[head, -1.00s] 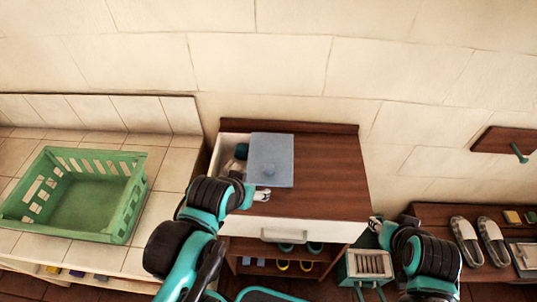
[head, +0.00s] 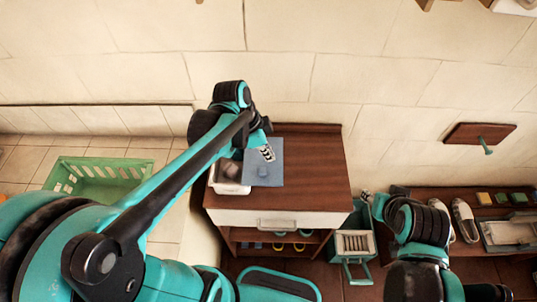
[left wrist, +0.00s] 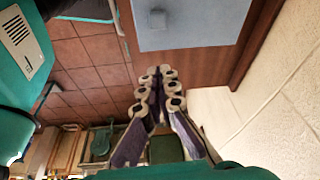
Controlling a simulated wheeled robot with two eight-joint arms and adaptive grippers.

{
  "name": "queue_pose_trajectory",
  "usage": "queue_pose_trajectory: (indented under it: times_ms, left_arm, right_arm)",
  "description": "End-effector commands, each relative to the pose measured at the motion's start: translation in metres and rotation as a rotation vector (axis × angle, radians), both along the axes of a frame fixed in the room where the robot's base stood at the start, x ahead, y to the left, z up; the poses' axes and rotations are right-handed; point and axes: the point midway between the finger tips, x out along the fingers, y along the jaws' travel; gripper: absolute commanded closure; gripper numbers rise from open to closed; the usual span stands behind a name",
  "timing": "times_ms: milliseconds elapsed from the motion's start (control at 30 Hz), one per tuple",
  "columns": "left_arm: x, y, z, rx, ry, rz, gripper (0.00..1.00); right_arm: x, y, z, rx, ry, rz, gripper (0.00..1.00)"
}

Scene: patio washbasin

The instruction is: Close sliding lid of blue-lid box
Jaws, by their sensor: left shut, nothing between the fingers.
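The white box (head: 228,189) stands on the left part of a wooden cabinet top. Its flat blue lid (head: 273,180) sits to the right, so the left part of the box is uncovered and dark contents show. A small knob rises from the lid; it also shows on the lid in the left wrist view (left wrist: 157,19). My left gripper (head: 267,153) is over the lid's far part in the head view. In the left wrist view its fingers (left wrist: 160,78) are together and empty, apart from the knob. My right gripper (head: 373,203) is right of the cabinet, its fingers too small to read.
The wooden cabinet top (head: 318,170) is clear right of the lid, with a raised back edge. A green basket (head: 95,182) stands on the tiled counter at left. A low shelf at right holds shoes (head: 466,220). The wall is close behind the cabinet.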

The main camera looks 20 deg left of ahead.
Motion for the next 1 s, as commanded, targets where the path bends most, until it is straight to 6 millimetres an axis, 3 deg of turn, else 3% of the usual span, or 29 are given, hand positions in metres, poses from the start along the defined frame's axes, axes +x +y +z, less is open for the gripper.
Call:
queue_pose_trajectory:
  times_ms: [33, 100, 267, 767, 1000]
  left_arm:
    - [0.005, -0.002, 0.007, -0.008, 0.005, -0.052, 1.00]
    - [0.007, -0.004, 0.008, -0.016, 0.008, -0.112, 1.00]
    - [0.009, -0.008, -0.001, -0.023, 0.008, -0.157, 1.00]
    - [0.017, -0.039, -0.093, -0.020, 0.008, -0.156, 1.00]
    - [0.009, -0.006, -0.089, -0.021, 0.007, -0.150, 1.00]
  right_arm:
    - [0.000, 0.000, 0.011, 0.000, 0.000, 0.000, 0.60]
    - [0.000, 0.000, 0.014, 0.000, 0.000, 0.000, 0.60]
    - [0.000, 0.000, 0.013, 0.000, 0.000, 0.000, 0.60]
    - [0.000, 0.000, -0.009, 0.000, 0.000, 0.000, 0.60]
    - [0.000, 0.000, -0.006, 0.000, 0.000, 0.000, 0.60]
